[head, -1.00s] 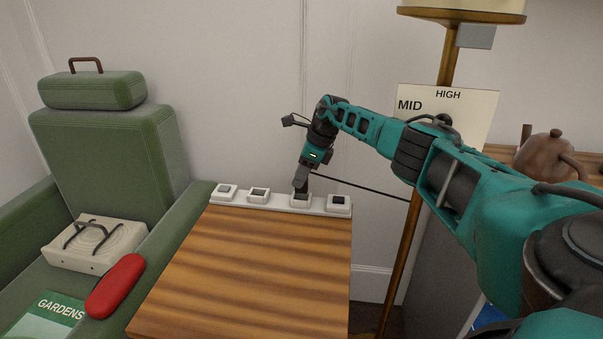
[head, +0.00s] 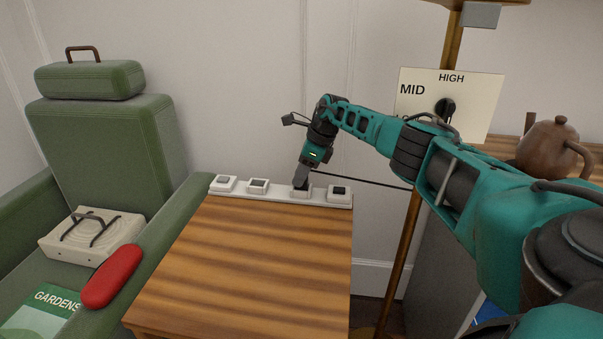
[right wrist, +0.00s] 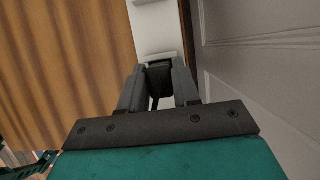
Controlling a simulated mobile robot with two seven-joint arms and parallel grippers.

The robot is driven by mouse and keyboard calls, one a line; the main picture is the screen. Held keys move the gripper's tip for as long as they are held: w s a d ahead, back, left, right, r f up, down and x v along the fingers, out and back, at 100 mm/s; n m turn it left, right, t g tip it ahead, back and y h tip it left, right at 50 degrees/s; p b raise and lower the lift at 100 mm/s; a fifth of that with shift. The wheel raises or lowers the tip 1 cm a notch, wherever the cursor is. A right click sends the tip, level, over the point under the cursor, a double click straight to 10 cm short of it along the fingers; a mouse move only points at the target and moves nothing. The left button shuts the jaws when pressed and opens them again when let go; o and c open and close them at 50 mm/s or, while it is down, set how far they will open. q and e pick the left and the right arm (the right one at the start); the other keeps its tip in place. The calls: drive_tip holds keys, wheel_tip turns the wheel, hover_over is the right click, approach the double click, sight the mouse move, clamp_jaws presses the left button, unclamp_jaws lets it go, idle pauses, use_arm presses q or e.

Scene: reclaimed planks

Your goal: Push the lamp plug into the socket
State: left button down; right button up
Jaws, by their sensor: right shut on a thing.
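A white socket strip (head: 285,195) lies along the back edge of a wooden table, with several raised sockets. My right gripper (head: 301,185) points down at the third socket from the left (head: 301,193), its tips at or just over it. In the right wrist view its fingers are shut on a dark plug (right wrist: 159,78), above the white strip (right wrist: 152,28). A thin dark cord (head: 365,184) runs from near the gripper to the lamp's brass pole (head: 408,245). The fingers hide the plug in the head view; I cannot tell how deep it sits. My left gripper is not in view.
The wooden tabletop (head: 250,260) is bare. A green armchair (head: 105,150) on the left holds a white box (head: 92,236), a red case (head: 112,277) and a book (head: 42,312). A dial panel (head: 475,100) and a brown teapot (head: 548,148) are at right.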

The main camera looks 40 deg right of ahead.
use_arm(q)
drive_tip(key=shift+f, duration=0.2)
use_arm(e)
drive_tip(key=shift+f, duration=0.55)
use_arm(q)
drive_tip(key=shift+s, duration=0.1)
use_arm(e)
drive_tip(key=o, duration=1.1)
drive_tip(key=shift+s+d+r+p, duration=0.1)
drive_tip(key=shift+d+r+p, duration=0.05)
drive_tip(key=shift+r+p, duration=0.35)
drive_tip(key=p+v, duration=0.5)
drive_tip(key=shift+r, duration=0.1)
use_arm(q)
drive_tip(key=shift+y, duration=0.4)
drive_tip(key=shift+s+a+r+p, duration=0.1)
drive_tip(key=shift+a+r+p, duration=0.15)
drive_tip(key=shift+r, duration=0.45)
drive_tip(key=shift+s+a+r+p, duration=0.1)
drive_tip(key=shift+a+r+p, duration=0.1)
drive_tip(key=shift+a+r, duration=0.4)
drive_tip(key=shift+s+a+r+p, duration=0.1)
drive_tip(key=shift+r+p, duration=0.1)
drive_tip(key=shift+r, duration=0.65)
use_arm(e)
drive_tip(key=shift+s+d+r, duration=0.15)
drive_tip(key=shift+s+r, duration=0.2)
drive_tip(key=shift+r, duration=0.25)
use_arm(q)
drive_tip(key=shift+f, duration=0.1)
